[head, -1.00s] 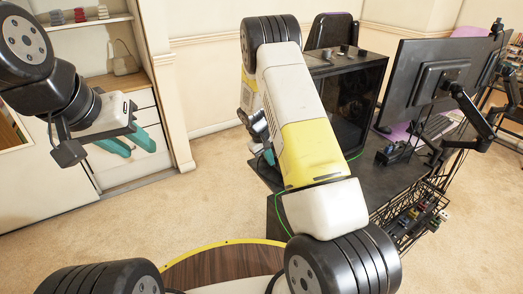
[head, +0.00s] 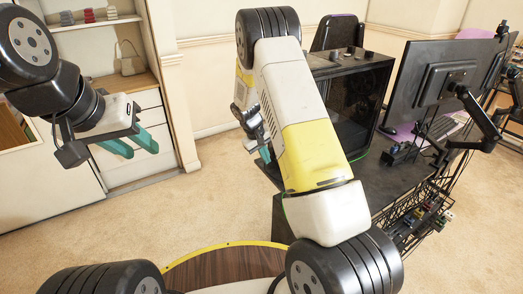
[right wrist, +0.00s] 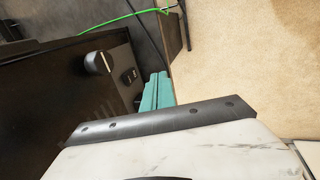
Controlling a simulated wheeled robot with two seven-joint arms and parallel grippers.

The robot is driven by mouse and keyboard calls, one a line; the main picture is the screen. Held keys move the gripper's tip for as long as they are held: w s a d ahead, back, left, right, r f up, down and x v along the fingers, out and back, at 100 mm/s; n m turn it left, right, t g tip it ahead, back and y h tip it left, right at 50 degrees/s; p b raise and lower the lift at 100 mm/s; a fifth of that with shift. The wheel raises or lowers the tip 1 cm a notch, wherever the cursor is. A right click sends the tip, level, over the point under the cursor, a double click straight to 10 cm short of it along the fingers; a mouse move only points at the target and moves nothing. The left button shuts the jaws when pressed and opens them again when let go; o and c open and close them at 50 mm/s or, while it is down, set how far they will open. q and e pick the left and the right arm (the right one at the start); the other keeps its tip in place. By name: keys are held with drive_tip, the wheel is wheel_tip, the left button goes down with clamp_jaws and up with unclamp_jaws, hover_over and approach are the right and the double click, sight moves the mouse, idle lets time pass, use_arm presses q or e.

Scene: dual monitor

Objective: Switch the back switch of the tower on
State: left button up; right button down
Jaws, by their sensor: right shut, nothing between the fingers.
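The black computer tower (head: 366,98) stands on the dark desk in the head view, partly hidden behind my right arm. In the right wrist view, the tower's dark body (right wrist: 60,95) fills the left side. A pale plug-like part (right wrist: 98,63) sticks out from its back panel, and a small dark part (right wrist: 130,76), possibly the switch, is to its right. My right gripper (head: 265,155) is beside the tower's back, its teal fingers (right wrist: 156,92) shut and empty near that small part. Contact cannot be told. My left gripper (head: 131,145) is open and empty, away from the desk.
A monitor (head: 432,80) on a black arm stands right of the tower. A green cable (right wrist: 125,16) runs near the tower's back. A wire basket (head: 415,225) hangs at the desk's side. A shelf cabinet (head: 135,100) is behind my left gripper; carpet lies between.

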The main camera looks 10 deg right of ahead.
drive_tip(key=s+a+r, duration=0.1)
drive_tip(key=a+r, duration=0.2)
drive_tip(key=r, duration=0.2)
drive_tip(key=shift+a+r, duration=0.25)
drive_tip(key=shift+a, duration=0.05)
drive_tip(key=shift+s+r, duration=0.1)
drive_tip(key=shift+s, duration=0.05)
drive_tip(key=s+d+r+m+t+y, duration=0.1)
drive_tip(key=s+r+y, duration=0.1)
drive_tip(key=s+r, duration=0.55)
drive_tip(key=s+d+r+m+t+y, duration=0.1)
drive_tip(key=s+r, duration=0.4)
drive_tip(key=r, duration=0.6)
drive_tip(key=s+r+t+y, duration=0.1)
drive_tip(key=s+r, duration=0.1)
drive_tip(key=s, duration=0.4)
drive_tip(key=s+a+r+m+t+y, duration=0.1)
drive_tip(key=s+r, duration=0.2)
drive_tip(key=s, duration=0.4)
drive_tip(key=s+r+t, duration=0.1)
drive_tip(key=s+r, duration=0.2)
drive_tip(key=s, duration=0.3)
drive_tip(key=shift+s+a+y, duration=0.15)
drive_tip(key=shift+a+y, duration=0.1)
drive_tip(key=shift+y, duration=0.15)
drive_tip(key=shift+d+r, duration=0.1)
